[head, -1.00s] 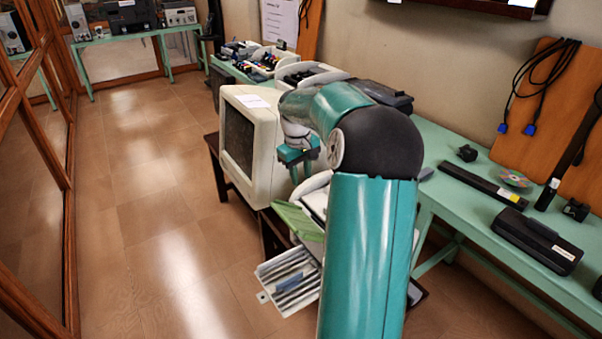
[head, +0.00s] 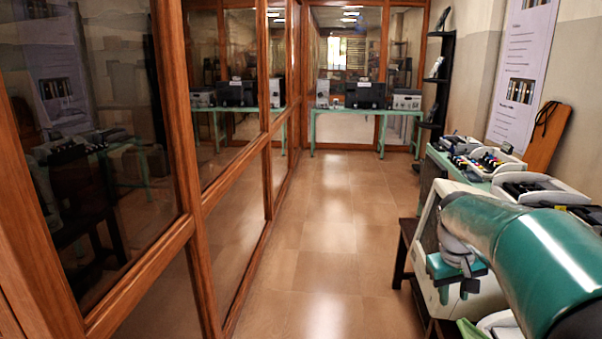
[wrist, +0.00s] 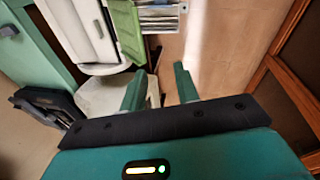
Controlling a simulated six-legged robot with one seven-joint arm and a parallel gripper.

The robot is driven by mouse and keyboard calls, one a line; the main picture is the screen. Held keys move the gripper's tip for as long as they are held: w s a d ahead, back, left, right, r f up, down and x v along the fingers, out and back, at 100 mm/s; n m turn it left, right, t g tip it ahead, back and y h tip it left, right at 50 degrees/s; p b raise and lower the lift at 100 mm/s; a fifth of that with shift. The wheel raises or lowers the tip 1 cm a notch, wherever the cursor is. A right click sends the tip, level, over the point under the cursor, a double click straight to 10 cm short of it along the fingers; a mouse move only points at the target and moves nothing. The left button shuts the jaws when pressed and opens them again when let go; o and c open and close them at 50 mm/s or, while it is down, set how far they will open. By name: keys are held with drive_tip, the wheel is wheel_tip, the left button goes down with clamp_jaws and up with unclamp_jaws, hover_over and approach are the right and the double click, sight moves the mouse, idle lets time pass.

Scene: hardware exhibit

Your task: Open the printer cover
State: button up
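The printer (wrist: 78,28) is a white and grey machine at the top left of the wrist view. A green flap (wrist: 127,32) and a slatted tray (wrist: 158,18) stick out from it. In the head view only a bit of the green flap (head: 468,328) shows at the bottom edge, and the printer is mostly cut off or behind my arm. I cannot tell whether its cover is open or shut. My gripper (wrist: 158,70) is open and empty, its fingers apart and short of the printer. In the head view my gripper (head: 457,288) hangs in front of the monitor.
The beige monitor (head: 428,230) stands beside my arm on a dark stand. A green bench (head: 440,160) with devices runs along the right wall. A wood-framed glass wall (head: 185,150) closes the left side. The floor (head: 320,240) between is clear.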

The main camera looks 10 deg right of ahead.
drive_tip(key=s+a+t+y, duration=0.1)
drive_tip(key=s+a+t, duration=0.1)
drive_tip(key=s+a, duration=0.6)
drive_tip(key=s+a+r+t+y, duration=0.1)
drive_tip(key=s+a+t, duration=0.1)
drive_tip(key=s+a, duration=0.7)
drive_tip(key=a, duration=0.5)
drive_tip(key=shift+a+n+t, duration=0.25)
drive_tip(key=shift+n+t, duration=0.05)
drive_tip(key=shift+r, duration=0.1)
